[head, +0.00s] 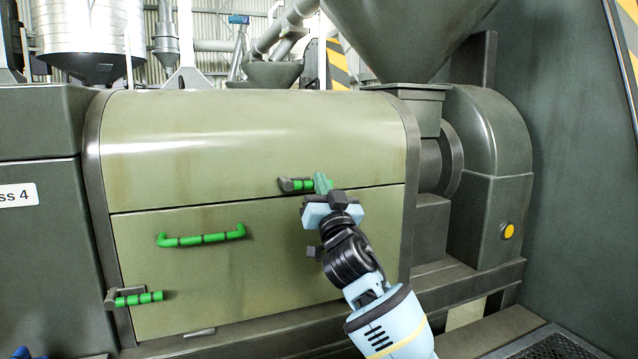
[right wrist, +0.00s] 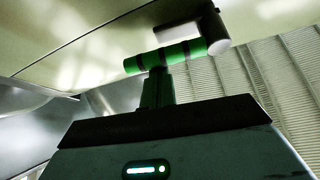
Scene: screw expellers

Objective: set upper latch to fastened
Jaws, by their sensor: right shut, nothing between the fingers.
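The upper latch (head: 303,185) sits just above the seam of the olive press cover, right of the middle. Its dark pivot is at the left and its green handle lies roughly level, pointing right. My right gripper (head: 323,184) is at the handle's right end, partly covering it. In the right wrist view the green latch handle (right wrist: 165,57) lies across the tips of my shut right gripper (right wrist: 157,72), with its grey pivot at the right. Nothing is between the fingers; I cannot tell whether they touch the handle.
A green bar handle (head: 203,238) is on the lower door panel (head: 250,275). A lower latch (head: 138,298) is at that panel's left edge, its green handle level. A yellow button (head: 508,231) is on the housing at right. The space in front of the panel's left half is clear.

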